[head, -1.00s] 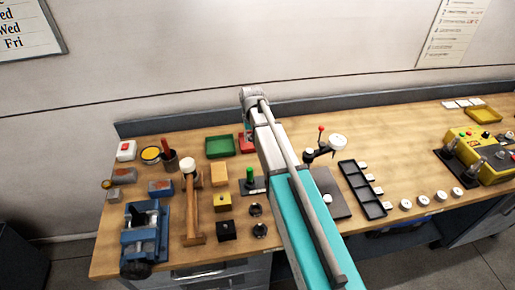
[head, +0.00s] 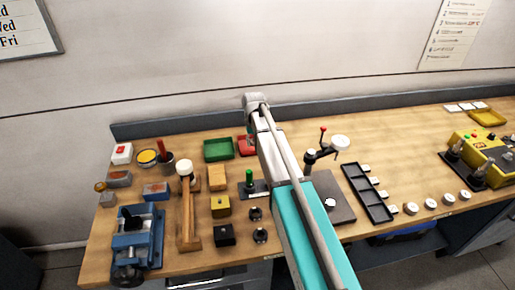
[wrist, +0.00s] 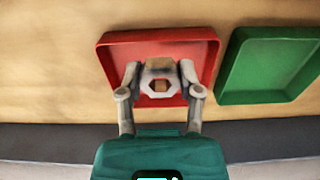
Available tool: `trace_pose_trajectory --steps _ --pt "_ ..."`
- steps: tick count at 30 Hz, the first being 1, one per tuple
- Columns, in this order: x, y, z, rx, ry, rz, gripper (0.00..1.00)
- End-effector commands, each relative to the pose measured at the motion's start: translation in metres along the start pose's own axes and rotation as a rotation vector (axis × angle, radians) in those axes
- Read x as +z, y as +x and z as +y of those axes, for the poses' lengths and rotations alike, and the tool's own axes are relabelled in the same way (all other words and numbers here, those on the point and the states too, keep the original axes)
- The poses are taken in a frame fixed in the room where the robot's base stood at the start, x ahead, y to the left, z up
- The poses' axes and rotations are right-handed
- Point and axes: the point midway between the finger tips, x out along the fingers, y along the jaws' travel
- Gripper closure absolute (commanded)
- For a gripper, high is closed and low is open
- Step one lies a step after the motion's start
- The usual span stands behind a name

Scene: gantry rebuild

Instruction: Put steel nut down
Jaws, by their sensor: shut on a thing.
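In the wrist view my gripper (wrist: 161,76) is shut on the steel nut (wrist: 161,87), a grey hexagonal piece with a hole through it. The nut is in front of the red tray (wrist: 205,50), within its outline; I cannot tell its height above the tray floor. In the head view the red tray (head: 242,145) shows only in part, beside my arm. My gripper and the nut are hidden behind the arm there.
A green tray (wrist: 225,85) lies right beside the red tray; in the head view the green tray (head: 217,150) is to its left. A hammer (head: 187,215), a blue vise (head: 137,238) and several small blocks crowd the bench's left part. A black slotted rack (head: 368,193) lies right of my arm.

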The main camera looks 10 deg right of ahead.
Motion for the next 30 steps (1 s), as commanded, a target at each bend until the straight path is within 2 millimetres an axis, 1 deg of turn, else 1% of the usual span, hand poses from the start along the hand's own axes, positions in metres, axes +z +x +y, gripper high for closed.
trace_pose_trajectory --steps 5,8,15,18,30 --pt "-0.005 0.007 0.001 0.000 0.000 0.000 1.00" --pt "-0.010 0.015 0.003 0.000 0.000 0.000 1.00" --pt "-0.008 0.035 0.003 0.000 0.000 0.000 1.00" --pt "-0.008 0.039 0.002 0.000 0.000 0.000 1.00" --pt "-0.008 0.040 0.002 0.000 0.000 0.000 1.00"
